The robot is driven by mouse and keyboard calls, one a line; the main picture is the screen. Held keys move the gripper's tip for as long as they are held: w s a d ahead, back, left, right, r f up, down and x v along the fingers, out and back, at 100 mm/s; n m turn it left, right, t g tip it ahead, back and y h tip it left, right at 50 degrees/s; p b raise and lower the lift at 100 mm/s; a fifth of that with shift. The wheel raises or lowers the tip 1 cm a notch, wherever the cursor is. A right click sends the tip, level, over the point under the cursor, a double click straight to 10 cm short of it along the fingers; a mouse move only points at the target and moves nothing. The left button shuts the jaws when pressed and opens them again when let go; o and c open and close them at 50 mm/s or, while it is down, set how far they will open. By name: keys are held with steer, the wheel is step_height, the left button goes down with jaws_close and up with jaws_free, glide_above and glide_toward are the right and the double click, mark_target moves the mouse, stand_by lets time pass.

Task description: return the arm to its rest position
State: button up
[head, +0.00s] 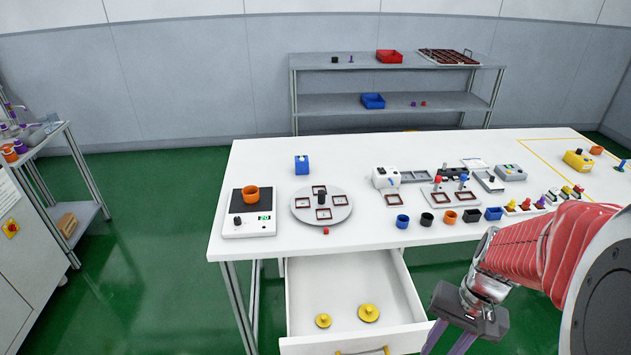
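My gripper (448,341) hangs at the lower right of the head view, in front of the white table (265,168) and just right of the open drawer (305,300). Its two purple fingers point down and stand apart, with nothing seen between them. The fingertips run to the bottom edge of the picture. My red and silver arm comes in from the right and covers part of the table's front right side.
The drawer stands pulled out, holding two yellow knobbed discs (368,312). On the table are a scale with an orange pot (250,194), a round turntable (300,212), several coloured pots and small devices. A shelf (330,104) stands behind; green floor lies left.

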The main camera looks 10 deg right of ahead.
steer(key=a+r+n+t+h, duration=0.1)
steer(key=a+r+n+t, duration=0.2)
steer(key=a+r, duration=0.3)
steer(key=w+a+r+n+t+h, duration=0.1)
steer(key=a+r+n+t, duration=0.2)
steer(key=a+r, duration=0.3)
step_height(320, 180, up, 5)
steer(key=shift+w+a+r+n+t, duration=0.1)
steer(key=shift+w+a+n+t, duration=0.1)
steer(key=shift+a+n+t, duration=0.15)
